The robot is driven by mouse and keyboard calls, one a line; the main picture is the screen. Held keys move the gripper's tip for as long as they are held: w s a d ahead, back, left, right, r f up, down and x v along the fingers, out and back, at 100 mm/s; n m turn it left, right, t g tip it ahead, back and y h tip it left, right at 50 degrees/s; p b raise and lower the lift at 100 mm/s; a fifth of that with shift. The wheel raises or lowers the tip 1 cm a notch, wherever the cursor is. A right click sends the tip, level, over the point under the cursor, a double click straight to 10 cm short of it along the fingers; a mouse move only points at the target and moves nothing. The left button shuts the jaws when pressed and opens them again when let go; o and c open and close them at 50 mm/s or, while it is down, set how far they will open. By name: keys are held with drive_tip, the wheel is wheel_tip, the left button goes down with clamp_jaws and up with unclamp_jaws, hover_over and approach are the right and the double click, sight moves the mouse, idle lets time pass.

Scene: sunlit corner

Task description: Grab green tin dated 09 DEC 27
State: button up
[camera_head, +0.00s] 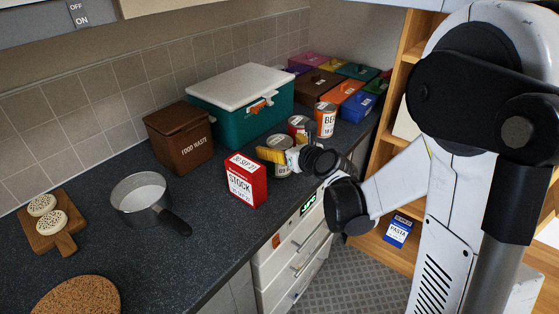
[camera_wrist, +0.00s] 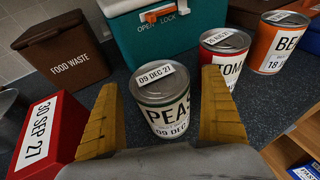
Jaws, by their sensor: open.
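The green tin (camera_wrist: 164,108) stands upright on the dark counter, labelled PEAS, with 09 DEC 27 on its front and 09 DEC 27 on a tag on its lid. In the wrist view it sits between the two yellow fingers of my gripper (camera_wrist: 165,118), which are open with a gap on either side. In the head view my gripper (camera_head: 277,154) reaches in from the right and partly hides the tin (camera_head: 283,170). I cannot tell from the pictures whether either finger touches it.
A red STOCK box (camera_head: 246,182) stands close left, marked 30 SEP 27. A red TOM tin (camera_wrist: 226,48) and an orange BE tin (camera_wrist: 277,45) stand right. Behind are a teal cooler (camera_head: 240,110) and brown food-waste bin (camera_head: 180,138). A pot (camera_head: 141,196) stands further left.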

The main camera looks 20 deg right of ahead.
drive_tip(key=shift+w+f, duration=0.1)
drive_tip(key=shift+w, duration=0.15)
drive_tip(key=shift+s, duration=0.1)
drive_tip(key=shift+c, duration=0.6)
drive_tip(key=c, duration=1.4)
